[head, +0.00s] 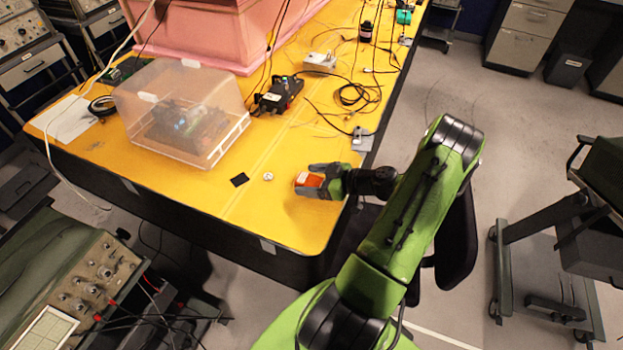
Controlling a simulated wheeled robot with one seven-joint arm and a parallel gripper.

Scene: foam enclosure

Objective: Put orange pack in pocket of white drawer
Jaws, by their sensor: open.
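A small orange pack (308,180) with a pale edge is on the yellow table near its front right corner. My gripper (313,181) reaches in from the right, with its fingers open on either side of the pack. I cannot tell whether the fingers touch it, and they hide part of it. No white drawer with a pocket can be made out for sure. A cabinet with pale drawer fronts (527,45) stands on the floor at the back right.
A clear plastic box (183,112) covers a device at the table's left. A black square (239,179) and a small white round thing (268,176) lie left of my gripper. A black device (278,95), cables and a pink foam block (215,30) are farther back.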

